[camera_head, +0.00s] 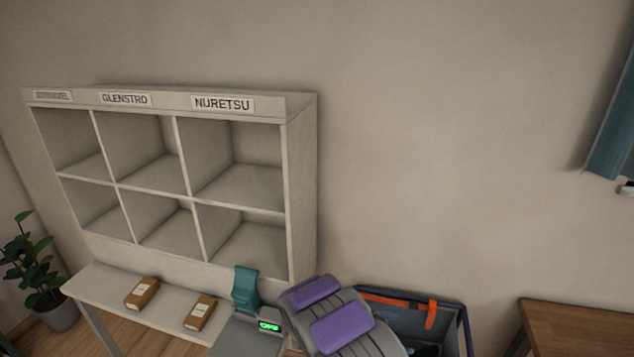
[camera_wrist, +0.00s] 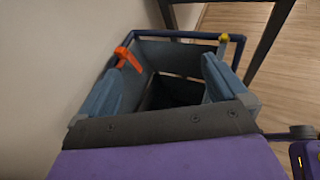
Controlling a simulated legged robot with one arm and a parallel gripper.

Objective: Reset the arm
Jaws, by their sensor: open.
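My gripper (camera_wrist: 165,88) shows in the wrist view as two blue-grey fingers spread apart, with nothing visible between them. It is over a dark blue open bin (camera_wrist: 185,34) with an orange strap (camera_wrist: 129,58) on its rim. My purple and grey arm covers the lower middle of the head view, in front of the same bin (camera_head: 455,318). My fingertips are hidden in the head view. I cannot tell how far the gripper is above the bin floor.
A pale shelf (camera_head: 302,180) with empty compartments stands on a light bench (camera_head: 95,283). Two brown packages (camera_head: 142,292) (camera_head: 200,312) lie on the bench. A wooden table (camera_head: 580,325) is at right, a plant (camera_head: 30,265) at left.

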